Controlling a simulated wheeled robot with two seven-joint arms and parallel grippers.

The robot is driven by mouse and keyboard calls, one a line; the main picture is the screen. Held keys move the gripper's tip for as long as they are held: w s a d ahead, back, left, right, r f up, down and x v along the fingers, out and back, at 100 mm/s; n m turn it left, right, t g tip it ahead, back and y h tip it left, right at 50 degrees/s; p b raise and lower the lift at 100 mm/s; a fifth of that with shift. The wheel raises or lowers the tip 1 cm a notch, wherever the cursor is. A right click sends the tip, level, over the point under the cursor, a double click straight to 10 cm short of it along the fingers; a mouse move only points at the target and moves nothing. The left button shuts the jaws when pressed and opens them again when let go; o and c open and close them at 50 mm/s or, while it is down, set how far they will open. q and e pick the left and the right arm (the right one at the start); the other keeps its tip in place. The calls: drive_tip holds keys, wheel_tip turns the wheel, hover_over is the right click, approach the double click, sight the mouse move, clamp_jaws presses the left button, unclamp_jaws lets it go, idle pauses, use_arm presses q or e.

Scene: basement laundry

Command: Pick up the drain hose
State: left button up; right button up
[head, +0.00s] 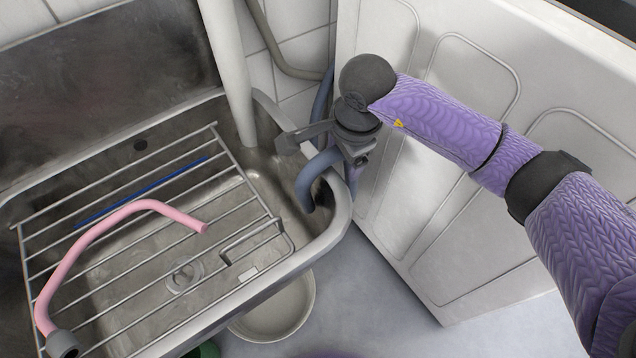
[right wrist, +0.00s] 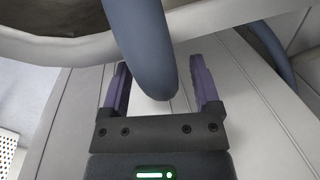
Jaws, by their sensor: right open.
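The drain hose (head: 316,172) is a thick blue-grey tube. It bends over the right rim of the steel sink (head: 338,225), and its end hangs inside the basin. My right gripper (head: 325,146) is at that rim, close to the hose's bend, partly hidden by its own wrist. In the right wrist view the hose (right wrist: 140,45) comes down between the two spread fingers of the gripper (right wrist: 161,78), with a gap on both sides. The gripper is open and holds nothing. My left gripper is not in view.
A wire rack (head: 245,172) lies across the sink, with a pink tube (head: 105,222) and a thin blue rod (head: 140,192) on it. A white pipe (head: 229,75) rises behind. A white panelled appliance (head: 440,215) stands close on the right. A pale bowl (head: 285,312) sits below the sink.

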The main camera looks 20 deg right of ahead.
drive_tip(key=shift+r, duration=0.15)
clamp_jaws()
